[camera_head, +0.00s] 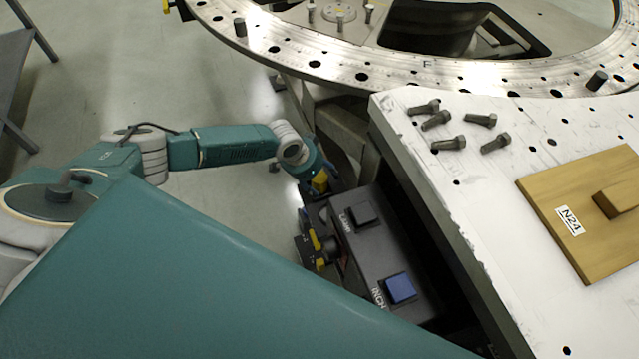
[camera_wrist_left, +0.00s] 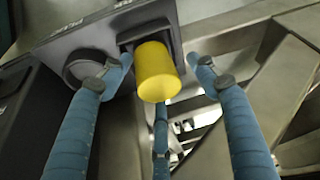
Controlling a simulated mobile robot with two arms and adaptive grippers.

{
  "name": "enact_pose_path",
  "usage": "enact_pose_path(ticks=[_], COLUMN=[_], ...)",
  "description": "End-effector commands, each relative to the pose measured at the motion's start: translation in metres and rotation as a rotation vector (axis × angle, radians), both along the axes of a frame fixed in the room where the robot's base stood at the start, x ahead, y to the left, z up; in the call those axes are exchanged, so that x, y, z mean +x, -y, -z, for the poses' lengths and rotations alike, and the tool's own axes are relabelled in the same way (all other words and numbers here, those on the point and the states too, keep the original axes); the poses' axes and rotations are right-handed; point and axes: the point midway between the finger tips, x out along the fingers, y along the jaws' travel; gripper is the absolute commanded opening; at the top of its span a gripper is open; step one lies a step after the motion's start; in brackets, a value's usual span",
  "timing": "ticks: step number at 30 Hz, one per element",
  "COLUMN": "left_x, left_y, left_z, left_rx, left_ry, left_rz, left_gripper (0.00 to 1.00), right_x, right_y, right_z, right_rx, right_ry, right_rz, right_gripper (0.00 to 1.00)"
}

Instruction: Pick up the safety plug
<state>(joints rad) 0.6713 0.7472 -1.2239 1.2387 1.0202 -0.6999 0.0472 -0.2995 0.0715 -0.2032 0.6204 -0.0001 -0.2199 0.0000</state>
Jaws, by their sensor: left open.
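The safety plug looks like the yellow cylinder (camera_wrist_left: 157,72) in the left wrist view, set in a dark recess of a black panel. My left gripper (camera_head: 317,176) is at the far end of the black control box. In the left wrist view its blue fingers (camera_wrist_left: 158,82) are spread open around the plug, with a gap on the left and right sides. Contact with the lower finger cannot be told. My right gripper is not in view.
The black control box (camera_head: 372,240) carries a dark button and a blue button (camera_head: 400,288). A white table (camera_head: 500,200) with several bolts and a wooden plate (camera_head: 570,225) stands to the right. A metal ring (camera_head: 400,70) is behind.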

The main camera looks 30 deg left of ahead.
Motion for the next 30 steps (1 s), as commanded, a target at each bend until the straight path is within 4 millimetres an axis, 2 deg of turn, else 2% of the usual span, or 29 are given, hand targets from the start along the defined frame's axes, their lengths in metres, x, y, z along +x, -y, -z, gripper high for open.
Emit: enact_pose_path(ticks=[2, 3, 9, 10, 18, 23, 26, 30], left_x=[0.0, 0.0, 0.0, 0.0, 0.001, 0.001, 0.002, 0.002], left_y=[0.0, 0.0, 0.0, 0.0, 0.0, 0.0, 0.0, 0.0], left_z=[0.0, 0.0, -0.001, -0.001, -0.002, -0.011, -0.024, -0.052], left_rx=[0.0, 0.0, 0.0, 0.0, -0.001, -0.001, -0.002, -0.002], left_ry=[0.0, 0.0, 0.0, 0.001, 0.003, 0.004, 0.005, 0.006], left_rz=[0.0, 0.0, 0.0, 0.0, 0.001, 0.001, 0.001, 0.002], left_gripper=[0.6, 0.56, 0.16, 0.12, 0.12, 0.12, 0.12, 0.12], right_x=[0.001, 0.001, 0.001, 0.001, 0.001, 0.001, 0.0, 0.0], right_y=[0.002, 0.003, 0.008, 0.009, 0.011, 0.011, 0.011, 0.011], right_z=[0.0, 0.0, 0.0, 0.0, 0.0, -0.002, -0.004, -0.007], right_rx=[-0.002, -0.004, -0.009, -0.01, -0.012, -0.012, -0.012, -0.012], right_ry=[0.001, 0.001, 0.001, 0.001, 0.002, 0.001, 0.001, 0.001], right_rz=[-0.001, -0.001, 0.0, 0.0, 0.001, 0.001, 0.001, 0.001], right_gripper=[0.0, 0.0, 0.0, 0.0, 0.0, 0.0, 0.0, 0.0])
